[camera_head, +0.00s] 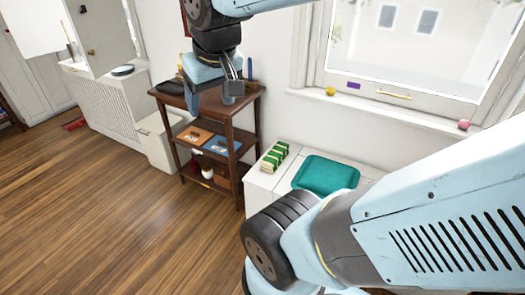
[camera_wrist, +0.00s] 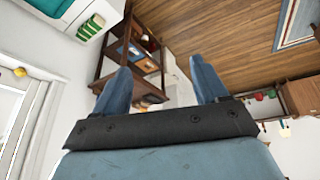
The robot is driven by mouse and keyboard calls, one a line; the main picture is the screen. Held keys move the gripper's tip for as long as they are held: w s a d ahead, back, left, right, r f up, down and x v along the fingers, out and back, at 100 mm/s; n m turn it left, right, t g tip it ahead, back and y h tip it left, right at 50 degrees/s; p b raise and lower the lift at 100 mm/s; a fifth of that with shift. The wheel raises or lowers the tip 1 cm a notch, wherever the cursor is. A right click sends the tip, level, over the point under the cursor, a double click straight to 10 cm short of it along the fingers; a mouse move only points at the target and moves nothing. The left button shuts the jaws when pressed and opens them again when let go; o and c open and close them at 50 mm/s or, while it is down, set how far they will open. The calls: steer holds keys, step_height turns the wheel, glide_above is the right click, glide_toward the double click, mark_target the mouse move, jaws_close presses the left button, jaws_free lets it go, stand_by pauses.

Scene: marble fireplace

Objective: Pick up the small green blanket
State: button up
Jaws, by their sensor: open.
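A small folded green-and-cream striped cloth, which looks like the green blanket (camera_head: 275,157), lies on a low white cabinet (camera_head: 260,181) below the window. It also shows at the upper left of the wrist view (camera_wrist: 90,27). A teal tray (camera_head: 326,175) lies to its right on the same cabinet and is partly cut off in the wrist view (camera_wrist: 50,4). My gripper (camera_head: 233,88) is in the air in front of the wooden shelf, up and left of the cloth and apart from it. Its two blue fingers (camera_wrist: 160,82) are spread with nothing between them.
A brown wooden shelf (camera_head: 232,143) with books and small items stands left of the cabinet. The window sill (camera_head: 390,109) holds a yellow ball (camera_head: 330,91), a purple block (camera_head: 353,86) and a pink ball (camera_head: 464,124).

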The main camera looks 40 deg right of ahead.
steer(key=o, duration=0.5)
steer(key=w+d+f, duration=0.1)
steer(key=w, duration=0.1)
steer(key=w+d+f+g+h, duration=0.1)
steer(key=w+d, duration=0.1)
steer(key=w+d+f+g, duration=0.1)
steer(key=w, duration=0.1)
steer(key=shift+d+f+h, duration=0.1)
steer(key=shift+d+h, duration=0.25)
steer(key=shift+h, duration=0.05)
steer(key=w+d+f+n+g+h, duration=0.3)
steer(key=w+d+f+h, duration=0.2)
steer(key=w+d+f, duration=0.5)
steer(key=w+d+f+n+g+h, duration=0.35)
steer(key=w+d+f, duration=0.5)
steer(key=f, duration=0.45)
steer(key=n+t+h, duration=0.6)
steer(key=n+t, duration=0.5)
steer(key=n, duration=0.5)
glide_toward(270, 158)
steer(key=v, duration=0.3)
steer(key=shift+a+f+g, duration=0.1)
steer(key=shift+a+g, duration=0.15)
steer(key=shift+a, duration=0.2)
steer(key=shift+w+d+f, duration=0.1)
steer(key=shift+d+f, duration=0.05)
steer(key=shift+d, duration=0.1)
steer(key=x, duration=1.3)
steer(key=shift+d+f, duration=0.1)
steer(key=shift+f, duration=0.05)
